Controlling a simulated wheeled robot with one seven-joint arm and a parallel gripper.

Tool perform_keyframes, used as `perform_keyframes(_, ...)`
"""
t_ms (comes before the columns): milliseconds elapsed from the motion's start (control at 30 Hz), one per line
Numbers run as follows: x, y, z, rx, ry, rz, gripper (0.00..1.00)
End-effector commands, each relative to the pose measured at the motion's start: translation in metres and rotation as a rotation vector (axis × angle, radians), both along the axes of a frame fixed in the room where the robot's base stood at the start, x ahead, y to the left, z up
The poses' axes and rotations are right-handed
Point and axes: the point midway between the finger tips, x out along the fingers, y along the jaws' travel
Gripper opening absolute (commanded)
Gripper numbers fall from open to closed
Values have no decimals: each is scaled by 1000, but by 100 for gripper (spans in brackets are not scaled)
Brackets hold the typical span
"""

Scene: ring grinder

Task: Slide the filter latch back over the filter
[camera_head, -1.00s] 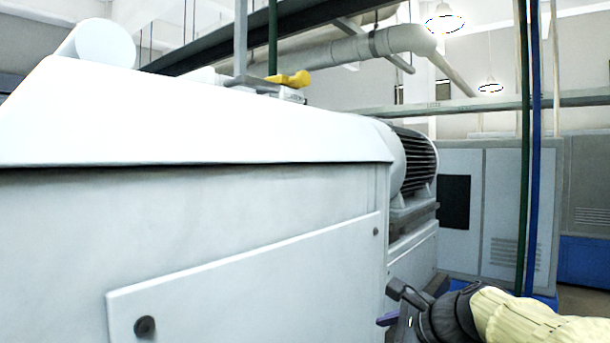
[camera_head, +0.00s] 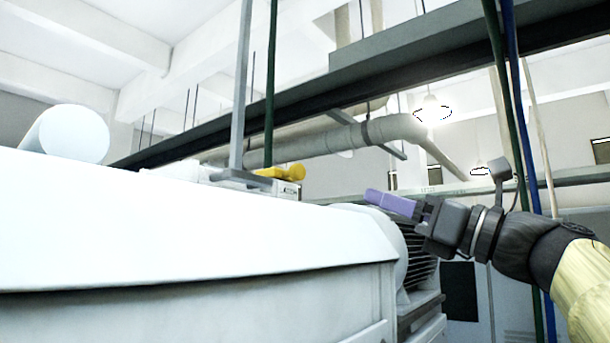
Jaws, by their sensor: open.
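My gripper (camera_head: 372,196) is raised at the right, beyond the right end of the white machine housing (camera_head: 200,215). Its purple fingers point left and overlap each other in this view. They are open, with nothing visible between them. I cannot clearly identify the filter or its latch. A yellow lever-like part (camera_head: 283,171) sits on a small grey block on top of the machine, left of my gripper and apart from it. A white cylinder (camera_head: 80,135) lies on top of the housing at the left.
A finned motor (camera_head: 420,255) stands at the machine's right end, below my gripper. A grey post (camera_head: 241,90) and a green pole (camera_head: 269,100) rise near the yellow part. A dark beam (camera_head: 400,75) crosses overhead. Green and blue vertical pipes run at the right.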

Motion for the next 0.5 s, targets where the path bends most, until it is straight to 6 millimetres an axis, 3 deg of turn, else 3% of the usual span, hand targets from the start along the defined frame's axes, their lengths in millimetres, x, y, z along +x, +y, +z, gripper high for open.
perform_keyframes(167,9,10,8,-1,1,-1,50)
perform_keyframes(500,42,51,33,0,2,-3,50)
